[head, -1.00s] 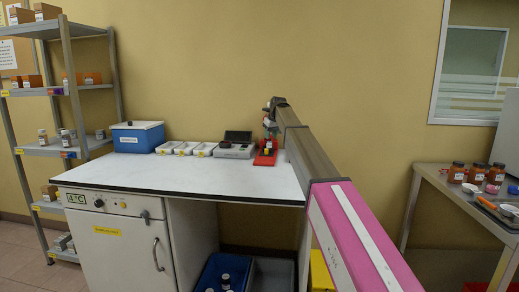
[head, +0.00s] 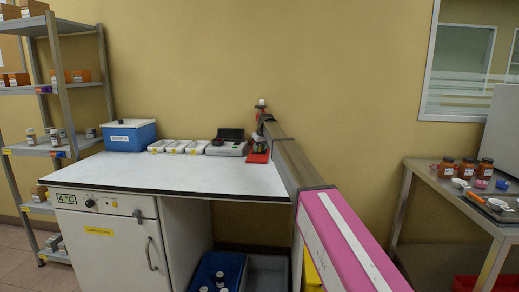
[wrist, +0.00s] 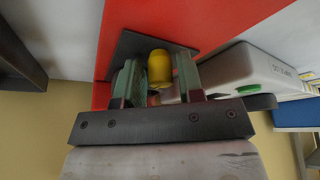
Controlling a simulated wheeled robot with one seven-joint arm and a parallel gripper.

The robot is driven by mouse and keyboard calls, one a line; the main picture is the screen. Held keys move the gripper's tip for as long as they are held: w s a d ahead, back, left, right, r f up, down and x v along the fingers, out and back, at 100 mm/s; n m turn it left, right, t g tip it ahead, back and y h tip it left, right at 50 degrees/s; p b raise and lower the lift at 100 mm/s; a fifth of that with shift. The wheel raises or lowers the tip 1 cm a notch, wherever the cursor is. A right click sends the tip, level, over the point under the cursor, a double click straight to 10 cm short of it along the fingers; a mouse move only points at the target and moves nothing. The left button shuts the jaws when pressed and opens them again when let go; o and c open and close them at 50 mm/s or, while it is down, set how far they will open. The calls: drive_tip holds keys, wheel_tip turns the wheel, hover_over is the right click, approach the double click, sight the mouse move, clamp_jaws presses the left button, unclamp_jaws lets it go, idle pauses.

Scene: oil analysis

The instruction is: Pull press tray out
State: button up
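The red press (head: 257,157) stands at the back right of the white worktop, partly hidden behind my arm. In the wrist view its red surface (wrist: 205,22) fills the top middle, with a dark plate (wrist: 128,45) against it. A short yellow cylinder (wrist: 160,68), perhaps the tray's knob, sticks out from the plate. My gripper (wrist: 158,72) is open, with its green-padded fingers on either side of the yellow cylinder. Gaps show between the cylinder and the fingers. The tray itself cannot be clearly told apart from the plate.
A grey instrument (head: 228,148) stands close left of the press; its pale body also shows beside the fingers in the wrist view (wrist: 250,68). White trays (head: 178,147) and a blue box (head: 130,136) stand farther left. The worktop's front (head: 150,176) is clear.

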sight(256, 159)
clamp_jaws()
drive_tip(key=s, duration=1.1)
drive_tip(key=shift+s+a, duration=0.15)
drive_tip(key=shift+s, duration=0.1)
unclamp_jaws()
drive_tip(key=shift+r, duration=0.1)
drive_tip(key=v, duration=1)
drive_tip(key=shift+s+r, duration=0.25)
